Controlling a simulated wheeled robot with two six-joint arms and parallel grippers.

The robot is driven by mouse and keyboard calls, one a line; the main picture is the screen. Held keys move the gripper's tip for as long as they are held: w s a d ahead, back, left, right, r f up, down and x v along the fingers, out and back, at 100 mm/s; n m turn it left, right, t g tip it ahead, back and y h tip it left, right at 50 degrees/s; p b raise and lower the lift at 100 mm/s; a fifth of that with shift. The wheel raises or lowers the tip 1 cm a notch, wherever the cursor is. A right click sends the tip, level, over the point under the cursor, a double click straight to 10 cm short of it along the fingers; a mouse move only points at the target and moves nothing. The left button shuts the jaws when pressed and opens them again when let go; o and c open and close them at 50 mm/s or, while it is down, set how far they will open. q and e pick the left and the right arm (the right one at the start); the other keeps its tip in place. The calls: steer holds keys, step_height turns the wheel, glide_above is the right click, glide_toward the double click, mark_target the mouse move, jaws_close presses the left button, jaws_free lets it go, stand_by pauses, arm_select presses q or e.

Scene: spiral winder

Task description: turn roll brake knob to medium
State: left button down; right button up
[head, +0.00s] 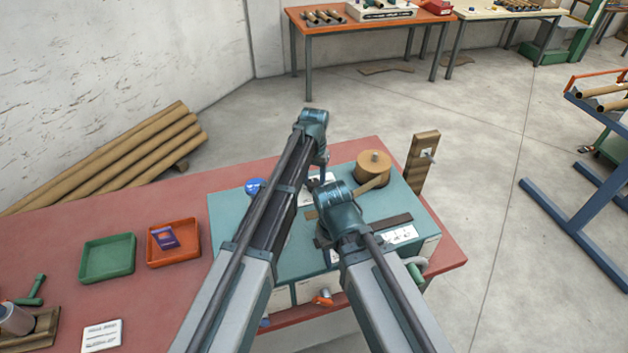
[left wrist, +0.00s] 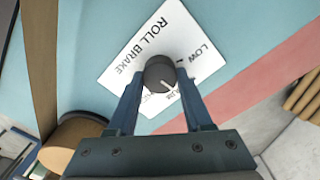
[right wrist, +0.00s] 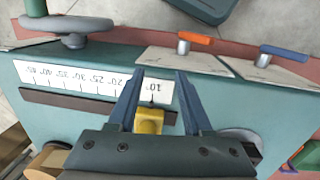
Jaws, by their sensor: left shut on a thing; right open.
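The roll brake knob (left wrist: 156,70) is round and dark grey with a white pointer line, on a white plate (left wrist: 128,72) lettered ROLL BRAKE in the left wrist view. LOW is readable at the plate's right; another label below the knob is partly hidden and ends in UM. The pointer line faces that label. My left gripper (left wrist: 158,78) is shut on the knob, one finger on each side. In the right wrist view my right gripper (right wrist: 158,80) is open at a yellow block (right wrist: 150,122) under a numbered scale (right wrist: 85,82), near the 10 mark.
The teal machine (head: 225,225) stands on a red table (head: 60,240). On it are a tan roll (head: 373,162) and a blue knob (head: 254,186). A green tray (head: 107,258) and an orange tray (head: 172,243) lie to the left. Orange (right wrist: 195,38) and blue (right wrist: 285,52) levers show beyond the right gripper.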

mark_target(314, 182)
arm_select(q)
steer(key=shift+m, duration=0.6)
steer(key=shift+c, duration=1.5)
jaws_free()
steer(key=shift+r, duration=0.1)
step_height(314, 182, up, 14)
steer(key=p, duration=1.4)
arm_select(e)
step_height(314, 182, up, 14)
arm_select(q)
steer(key=shift+f, duration=0.2)
arm_select(e)
steer(key=shift+f, duration=0.15)
